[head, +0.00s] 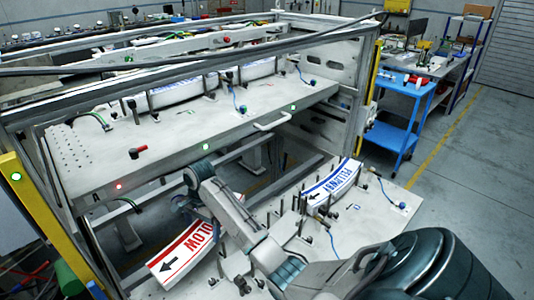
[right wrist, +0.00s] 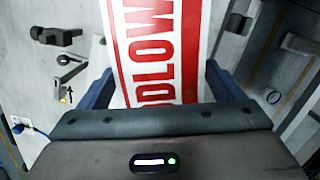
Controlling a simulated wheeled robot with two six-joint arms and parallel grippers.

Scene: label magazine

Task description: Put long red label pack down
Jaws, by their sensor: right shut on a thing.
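The long red label pack (head: 168,262) is white with red bands and red lettering. In the head view it lies slanted at the lower left, beside the lower white plate (head: 365,245), partly hidden by my right arm. My right gripper (head: 187,206) is at the pack's upper end, largely hidden by its own arm. In the right wrist view the red pack (right wrist: 157,45) runs between the two dark fingers of my right gripper (right wrist: 160,90), which is shut on it. I cannot tell whether the pack touches anything below. My left gripper is not in view.
A blue-lettered label pack (head: 332,184) stands on the lower plate among thin posts. The upper plate (head: 200,130) holds more packs (head: 178,90) at its back. Frame bars and a yellow post (head: 38,215) border the left. A blue cart (head: 400,118) stands right, on open floor.

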